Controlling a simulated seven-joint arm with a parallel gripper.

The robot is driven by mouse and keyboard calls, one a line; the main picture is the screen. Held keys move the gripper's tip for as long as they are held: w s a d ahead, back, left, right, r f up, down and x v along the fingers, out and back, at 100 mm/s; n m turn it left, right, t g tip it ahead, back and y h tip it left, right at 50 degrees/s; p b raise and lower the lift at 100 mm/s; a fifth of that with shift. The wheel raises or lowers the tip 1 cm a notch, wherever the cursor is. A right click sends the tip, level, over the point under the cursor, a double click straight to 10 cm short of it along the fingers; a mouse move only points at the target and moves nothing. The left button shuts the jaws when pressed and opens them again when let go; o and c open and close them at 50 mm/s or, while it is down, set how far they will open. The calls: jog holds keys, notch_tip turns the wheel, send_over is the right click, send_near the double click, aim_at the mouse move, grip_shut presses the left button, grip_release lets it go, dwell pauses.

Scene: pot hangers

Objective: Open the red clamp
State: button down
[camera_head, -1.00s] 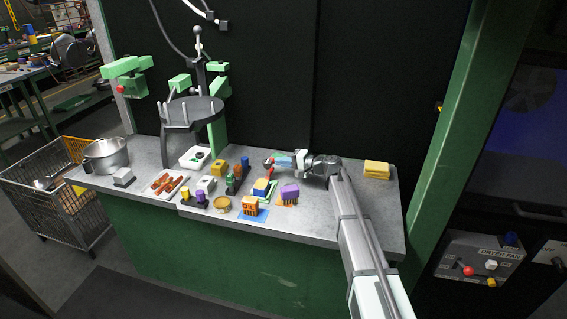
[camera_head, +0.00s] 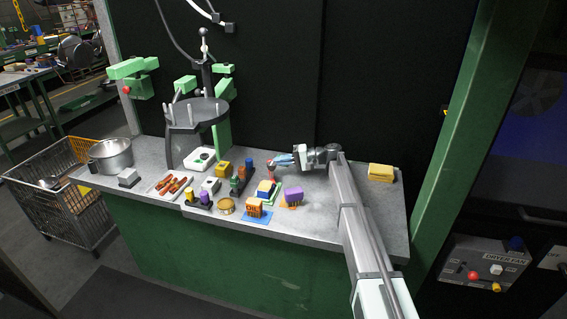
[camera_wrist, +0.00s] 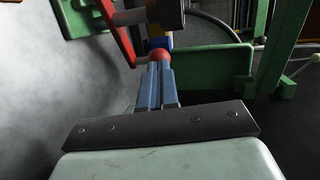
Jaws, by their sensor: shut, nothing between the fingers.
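The red clamp shows in the wrist view as a red lever (camera_wrist: 118,32) at the upper left, with a red ball (camera_wrist: 158,56) at upper centre. In the head view its small red part (camera_head: 271,176) is just beyond my fingertips, partly hidden and too small to read in detail. My gripper (camera_head: 277,161) is shut and empty, with its blue fingers pointing left above the table. In the wrist view the gripper (camera_wrist: 157,68) has its tips right at the red ball; I cannot tell whether they touch it.
A blue-and-yellow block (camera_head: 265,189), a purple block (camera_head: 293,195) and an orange block (camera_head: 254,208) stand close in front. A yellow sponge stack (camera_head: 381,173) lies at the right. A round dark stand (camera_head: 198,112) rises at the back left.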

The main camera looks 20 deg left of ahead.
jog(key=shift+a, duration=0.75)
jog(key=shift+w+a+n+g, duration=0.35)
jog(key=shift+n+g, duration=0.25)
jog(key=shift+g, duration=0.2)
jog(key=shift+s+a+g+h, duration=0.15)
jog(key=shift+s+g+h, duration=0.05)
jog(key=shift+g+h, duration=0.1)
jog(key=shift+r+x, duration=0.15)
jog(key=shift+x, duration=0.6)
jog(key=shift+r+x, duration=0.15)
jog(key=shift+x, duration=0.65)
jog(key=shift+s, duration=0.15)
jog(key=v, duration=1.3)
jog(key=shift+d+r, duration=0.1)
jog(key=shift+d, duration=0.2)
